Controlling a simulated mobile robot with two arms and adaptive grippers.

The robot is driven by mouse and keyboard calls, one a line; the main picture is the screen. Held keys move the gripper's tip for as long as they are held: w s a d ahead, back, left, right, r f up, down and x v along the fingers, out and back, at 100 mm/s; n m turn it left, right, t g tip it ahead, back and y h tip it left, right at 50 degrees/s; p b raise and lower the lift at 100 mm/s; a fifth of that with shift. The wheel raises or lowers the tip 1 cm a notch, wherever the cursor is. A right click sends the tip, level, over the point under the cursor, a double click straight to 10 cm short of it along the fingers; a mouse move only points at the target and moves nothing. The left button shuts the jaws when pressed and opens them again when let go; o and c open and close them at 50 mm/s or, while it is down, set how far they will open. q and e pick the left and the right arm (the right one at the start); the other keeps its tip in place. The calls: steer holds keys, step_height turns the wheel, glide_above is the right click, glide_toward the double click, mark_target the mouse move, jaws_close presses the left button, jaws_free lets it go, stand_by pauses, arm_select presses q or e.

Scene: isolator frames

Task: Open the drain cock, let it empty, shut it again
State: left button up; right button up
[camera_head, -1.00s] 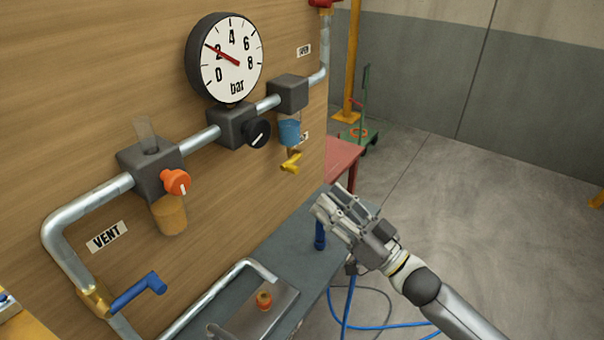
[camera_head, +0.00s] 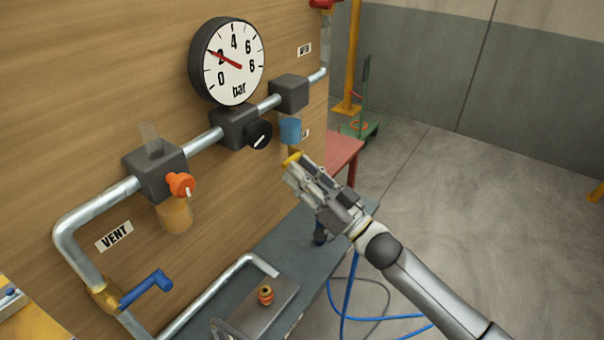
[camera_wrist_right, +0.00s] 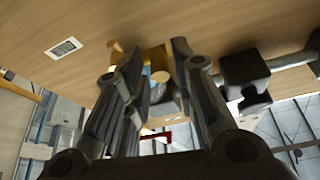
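The yellow drain cock (camera_head: 292,157) is under the blue bowl (camera_head: 290,130) of the right-hand unit on the panel. My right gripper (camera_head: 296,172) is right at the cock and covers most of it in the head view. In the right wrist view the fingers (camera_wrist_right: 156,62) stand apart, with the yellow cock (camera_wrist_right: 158,76) showing between them. I cannot tell whether a finger touches it. No liquid can be made out in the blue bowl. My left gripper is not in view.
A pressure gauge (camera_head: 234,66) reads about 2 bar. A black knob (camera_head: 258,135), an orange knob (camera_head: 181,184) over an amber bowl (camera_head: 175,214) and a blue vent lever (camera_head: 147,288) stick out from the panel. A grey bench (camera_head: 284,246) lies below; a red table (camera_head: 342,152) stands behind.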

jaws_close()
steer(key=shift+f, duration=0.1)
steer(key=w+d+f+n+g+b, duration=0.1)
steer(key=n+g+b, duration=0.4)
steer(key=n, duration=0.7)
steer(key=w+d+f+n+g+y+b, duration=0.1)
steer(key=n+g+b, duration=0.4)
steer(key=n, duration=0.6)
steer(key=shift+w+d+f+n+b, duration=0.4)
steer(key=shift+w+d+f+b, duration=0.35)
steer(key=shift+w+f+b, duration=0.55)
steer(key=shift+w+r, duration=0.1)
steer(key=shift+r, duration=0.1)
steer(key=shift+o, duration=2.1)
jaws_free()
